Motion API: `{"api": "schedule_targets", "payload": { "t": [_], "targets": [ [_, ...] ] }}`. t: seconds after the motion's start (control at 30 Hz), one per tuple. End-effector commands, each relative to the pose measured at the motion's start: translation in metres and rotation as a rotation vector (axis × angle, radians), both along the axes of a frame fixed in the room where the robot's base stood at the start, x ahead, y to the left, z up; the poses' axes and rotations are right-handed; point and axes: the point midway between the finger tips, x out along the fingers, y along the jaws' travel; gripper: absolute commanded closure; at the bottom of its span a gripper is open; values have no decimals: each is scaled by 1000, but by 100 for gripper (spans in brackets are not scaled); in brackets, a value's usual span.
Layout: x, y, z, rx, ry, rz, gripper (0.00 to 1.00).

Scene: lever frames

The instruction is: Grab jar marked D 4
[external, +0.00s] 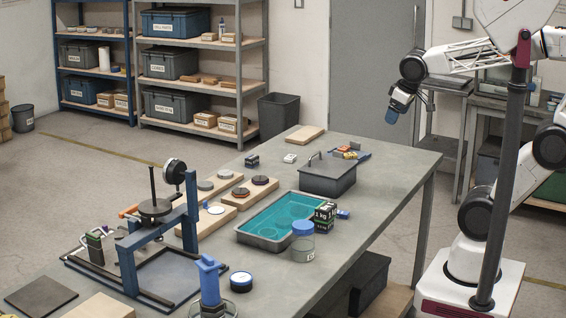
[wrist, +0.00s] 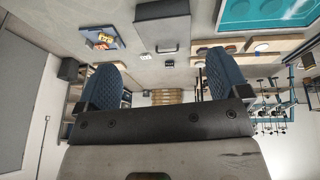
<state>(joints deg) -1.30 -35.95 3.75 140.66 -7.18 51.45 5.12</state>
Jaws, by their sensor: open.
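A clear jar with a blue lid (external: 303,246) stands upright on the table, at the near right corner of the teal-lined tray. It carries a small white label, too small to read, so I cannot tell whether it says D 4. My gripper (external: 394,112) is raised beyond the table's right edge, far from the jars. In the wrist view my gripper (wrist: 160,82) has its two blue pads wide apart with nothing between them. No jar is clear there.
The teal tray (external: 247,238) lies mid-table with a black 1 kg block (external: 324,215) at its right end. A grey lidded box (external: 327,178) stands behind. A blue lever frame (external: 190,215) rises on the left. The right table strip is mostly clear.

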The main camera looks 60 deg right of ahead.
Motion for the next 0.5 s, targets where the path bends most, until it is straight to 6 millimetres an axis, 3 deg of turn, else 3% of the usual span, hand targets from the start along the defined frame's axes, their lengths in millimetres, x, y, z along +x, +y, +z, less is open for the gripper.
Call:
{"api": "schedule_targets", "payload": {
  "t": [0.27, 0.5],
  "targets": [
    [59, 6, 10, -97, -207, 57, 7],
    [126, 41, 29, -137, -474, 208, 7]
  ]
}}
